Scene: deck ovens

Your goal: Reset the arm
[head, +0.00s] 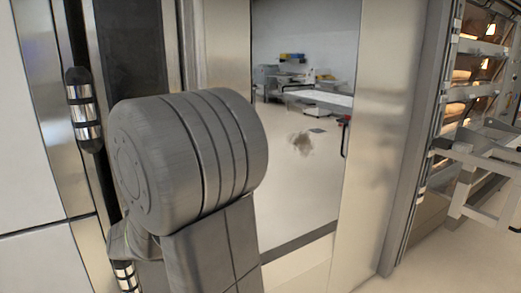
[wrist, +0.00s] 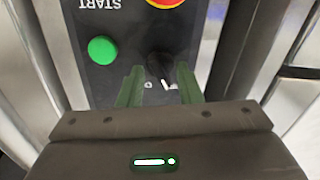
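My gripper (wrist: 160,70) shows in the wrist view with its two green fingers apart and nothing held between them. A black rotary knob (wrist: 159,63) with a white pointer mark sits on a dark panel (wrist: 120,72), in line with the gap between the fingertips. I cannot tell whether the fingers touch the knob. In the head view my grey arm (head: 190,160) fills the left middle, and my gripper is hidden.
A round green button (wrist: 102,50) is left of the knob, by upside-down START lettering. A red and yellow button (wrist: 165,3) is cut off at the top. In the head view, lit oven decks (head: 475,75) and a metal frame (head: 485,175) stand right.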

